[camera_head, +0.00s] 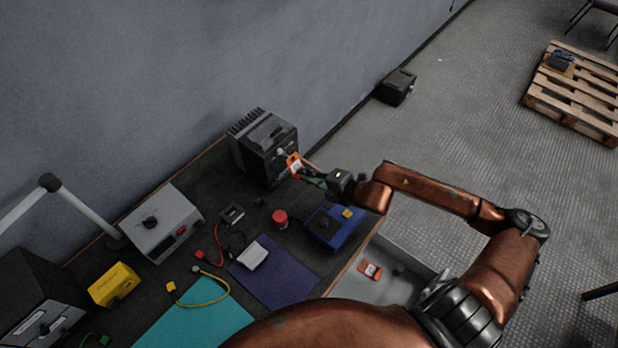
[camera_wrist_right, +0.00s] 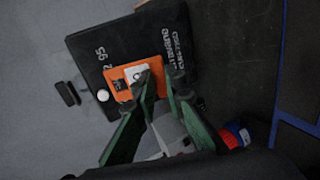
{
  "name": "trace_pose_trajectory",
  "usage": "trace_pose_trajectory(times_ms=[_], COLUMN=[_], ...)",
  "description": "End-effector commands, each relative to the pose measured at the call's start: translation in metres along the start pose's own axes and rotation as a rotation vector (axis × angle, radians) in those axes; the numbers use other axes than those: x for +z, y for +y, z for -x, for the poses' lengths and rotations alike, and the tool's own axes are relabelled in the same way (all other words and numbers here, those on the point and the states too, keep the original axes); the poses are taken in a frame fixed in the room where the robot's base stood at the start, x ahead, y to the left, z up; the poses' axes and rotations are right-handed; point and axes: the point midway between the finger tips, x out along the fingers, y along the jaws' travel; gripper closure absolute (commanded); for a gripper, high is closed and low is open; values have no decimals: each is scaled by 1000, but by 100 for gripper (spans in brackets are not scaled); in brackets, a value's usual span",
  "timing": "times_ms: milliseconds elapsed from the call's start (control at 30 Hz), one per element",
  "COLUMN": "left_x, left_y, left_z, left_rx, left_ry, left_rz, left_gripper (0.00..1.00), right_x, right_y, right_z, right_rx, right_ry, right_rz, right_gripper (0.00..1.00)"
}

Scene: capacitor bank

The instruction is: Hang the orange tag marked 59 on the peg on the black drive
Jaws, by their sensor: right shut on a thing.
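The black drive (camera_head: 265,155) stands at the back right of the dark table, and its printed face (camera_wrist_right: 150,45) fills the top of the wrist view. My right gripper (camera_head: 301,171) is at its front, shut on an orange tag (camera_head: 293,162). In the wrist view the tag (camera_wrist_right: 119,78) lies in front of the drive's face, beside the fingertips (camera_wrist_right: 160,86); its number is not readable. A pale round end (camera_wrist_right: 103,95), perhaps the peg, shows at the tag's left edge. I cannot tell whether the tag is around it. My left gripper is not in view.
A blue box (camera_head: 325,229) and a red round button (camera_head: 280,217) stand near the drive. A grey box (camera_head: 160,222) and yellow box (camera_head: 114,286) are at left. Another orange tag (camera_head: 370,269) lies in a grey bin (camera_head: 385,290). A purple mat (camera_head: 285,279) lies in front.

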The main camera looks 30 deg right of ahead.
Motion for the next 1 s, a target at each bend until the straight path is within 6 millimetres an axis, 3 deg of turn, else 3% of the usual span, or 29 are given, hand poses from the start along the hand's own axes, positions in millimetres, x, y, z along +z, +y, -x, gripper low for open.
trace_pose_trajectory(times_ms=[433, 1000], left_x=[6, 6], left_y=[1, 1], left_z=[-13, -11], left_rx=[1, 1], left_ry=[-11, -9], left_rz=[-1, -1], left_gripper=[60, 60], right_x=[0, 0], right_y=[3, 4], right_z=[-21, -24], right_rx=[-1, -1], right_ry=[0, 0], right_rz=[-2, 1], right_gripper=[100, 100])
